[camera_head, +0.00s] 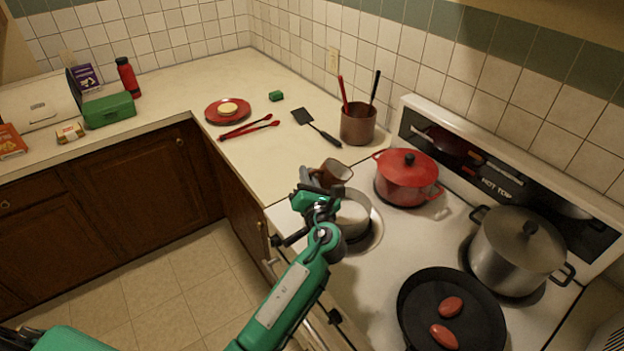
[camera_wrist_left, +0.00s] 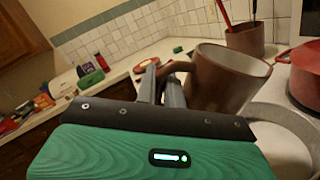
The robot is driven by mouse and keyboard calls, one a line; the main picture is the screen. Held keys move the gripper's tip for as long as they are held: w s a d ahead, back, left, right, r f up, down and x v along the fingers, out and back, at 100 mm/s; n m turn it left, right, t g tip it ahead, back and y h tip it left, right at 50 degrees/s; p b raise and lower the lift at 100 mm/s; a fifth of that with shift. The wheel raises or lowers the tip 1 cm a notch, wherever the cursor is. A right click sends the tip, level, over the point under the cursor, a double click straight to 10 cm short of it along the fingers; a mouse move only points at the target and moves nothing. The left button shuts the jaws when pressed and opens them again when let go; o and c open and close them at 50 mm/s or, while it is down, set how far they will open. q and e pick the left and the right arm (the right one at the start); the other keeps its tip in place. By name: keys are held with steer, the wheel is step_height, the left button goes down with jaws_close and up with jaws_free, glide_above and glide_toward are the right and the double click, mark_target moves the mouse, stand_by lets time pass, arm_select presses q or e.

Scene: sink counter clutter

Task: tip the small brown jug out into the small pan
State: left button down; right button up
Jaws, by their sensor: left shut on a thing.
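The small brown jug (camera_head: 325,179) is held above the far-left edge of the small pan, its mouth showing. In the left wrist view the jug (camera_wrist_left: 218,82) looks close to upright, with its handle between my fingers. My left gripper (camera_head: 312,186) is shut on that handle; its fingers also show in the left wrist view (camera_wrist_left: 160,88). The small pan (camera_head: 357,214) sits on the near-left burner, partly hidden by my gripper. In the left wrist view the pan (camera_wrist_left: 290,128) is below and right of the jug. What the jug holds is hidden. My right gripper is out of view.
A red lidded pot (camera_head: 407,180) stands close right of the small pan. A steel pot (camera_head: 512,255) and a black frying pan (camera_head: 420,292) with two red items are farther right. A utensil crock (camera_head: 357,127), spatula (camera_head: 318,127) and red tongs (camera_head: 250,129) are behind.

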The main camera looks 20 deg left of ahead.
arm_select(q)
steer(key=f+n+b, duration=0.1)
steer(key=n, duration=0.1)
steer(key=f+n+b, duration=0.1)
steer(key=f+n, duration=0.1)
steer(key=f+n+g+b, duration=0.1)
steer(key=f+n, duration=0.1)
steer(key=shift+d+b, duration=0.25)
steer(key=shift+b, duration=0.05)
steer(key=shift+f+n, duration=0.15)
steer(key=shift+n, duration=0.15)
steer(key=shift+w, duration=0.1)
